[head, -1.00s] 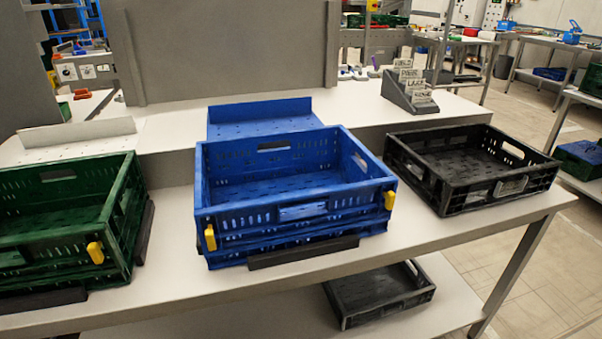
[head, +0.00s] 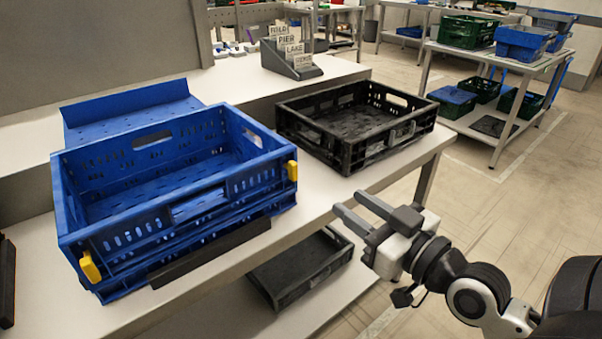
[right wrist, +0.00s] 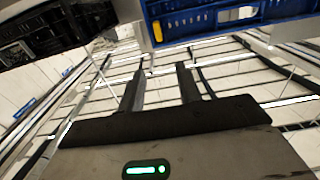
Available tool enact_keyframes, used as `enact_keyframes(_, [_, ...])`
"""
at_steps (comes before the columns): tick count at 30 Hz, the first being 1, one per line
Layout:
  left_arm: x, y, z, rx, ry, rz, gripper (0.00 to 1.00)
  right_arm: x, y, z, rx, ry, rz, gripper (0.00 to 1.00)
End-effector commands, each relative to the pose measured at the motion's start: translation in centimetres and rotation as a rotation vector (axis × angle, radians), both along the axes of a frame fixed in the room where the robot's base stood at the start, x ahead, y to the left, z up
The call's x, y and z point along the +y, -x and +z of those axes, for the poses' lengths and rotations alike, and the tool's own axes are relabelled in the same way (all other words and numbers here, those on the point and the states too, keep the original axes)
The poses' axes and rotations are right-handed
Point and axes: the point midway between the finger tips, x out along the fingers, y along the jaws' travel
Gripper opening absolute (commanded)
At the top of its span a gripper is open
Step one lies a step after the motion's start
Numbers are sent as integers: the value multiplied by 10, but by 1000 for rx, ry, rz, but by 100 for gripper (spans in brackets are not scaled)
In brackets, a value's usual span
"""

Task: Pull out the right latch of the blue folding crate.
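The blue folding crate (head: 140,205) stands on the table at the left of the head view, with a yellow latch at each front corner. Its right latch (head: 292,171) is at the right front corner, and it also shows in the right wrist view (right wrist: 157,31). The left latch (head: 90,267) is at the left front corner. My right gripper (head: 357,207) is open and empty, in front of the table and to the right of the right latch, apart from it. In the right wrist view its two fingers (right wrist: 160,85) stand apart. My left gripper is not in view.
A black crate (head: 345,138) stands on the table right of the blue crate. A dark bar (head: 212,252) lies along the blue crate's front. Another black crate (head: 303,278) is on the lower shelf. A card holder (head: 293,68) stands behind.

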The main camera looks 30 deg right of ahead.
Motion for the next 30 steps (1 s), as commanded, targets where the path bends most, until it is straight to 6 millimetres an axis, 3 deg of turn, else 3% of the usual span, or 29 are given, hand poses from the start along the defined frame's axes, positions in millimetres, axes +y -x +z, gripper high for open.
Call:
enact_keyframes(21, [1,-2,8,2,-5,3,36,10,-122,1,0,-3,-2,35])
enact_keyframes(30, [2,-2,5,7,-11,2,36,12,-137,-1,3,-2,-1,35])
